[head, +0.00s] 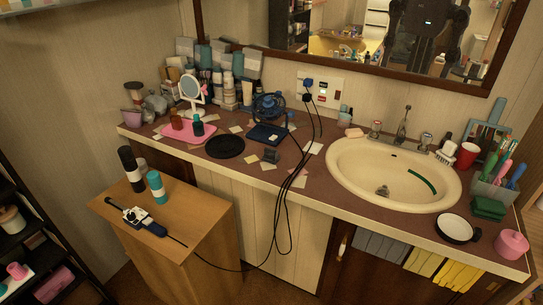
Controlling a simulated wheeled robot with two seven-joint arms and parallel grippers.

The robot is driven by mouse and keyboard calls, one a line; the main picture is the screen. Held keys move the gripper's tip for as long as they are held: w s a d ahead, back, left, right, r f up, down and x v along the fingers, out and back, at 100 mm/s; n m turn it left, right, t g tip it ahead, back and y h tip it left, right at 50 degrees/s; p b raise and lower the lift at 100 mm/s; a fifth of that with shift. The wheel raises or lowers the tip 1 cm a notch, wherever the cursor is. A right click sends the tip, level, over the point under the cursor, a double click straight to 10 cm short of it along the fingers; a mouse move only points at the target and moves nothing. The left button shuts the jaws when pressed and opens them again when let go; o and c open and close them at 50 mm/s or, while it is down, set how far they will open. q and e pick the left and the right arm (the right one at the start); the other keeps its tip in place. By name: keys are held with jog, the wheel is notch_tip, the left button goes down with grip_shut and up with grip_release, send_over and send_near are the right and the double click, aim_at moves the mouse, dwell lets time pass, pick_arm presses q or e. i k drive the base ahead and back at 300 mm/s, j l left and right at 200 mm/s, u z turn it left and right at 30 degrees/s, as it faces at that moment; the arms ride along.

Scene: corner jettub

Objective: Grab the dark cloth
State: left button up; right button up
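A dark grey cloth (381,247) hangs over the front of the vanity below the sink, at the left end of a row of cloths. Two yellow cloths (424,262) (459,275) hang to its right. The grey cloth is the darkest of the row; its upper edge meets the underside of the counter edge. Neither of my grippers shows in the head view, so I cannot see whether they are open or shut.
The brown counter (300,178) holds a sink (393,172), a small fan (268,108), a black round mat (225,146) and a black-and-white bowl (457,229). Black cords (290,185) hang down in front of the vanity. A wooden cabinet (200,215) stands at front left.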

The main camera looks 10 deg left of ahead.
aim_at(270, 155)
jog(key=i+j, duration=0.15)
jog(key=i, duration=0.5)
jog(key=i+u, duration=0.2)
jog(key=u, duration=0.25)
jog(key=i+u, duration=0.2)
jog(key=u, duration=0.25)
jog(key=i+l+u, duration=0.15)
jog(key=u, duration=0.35)
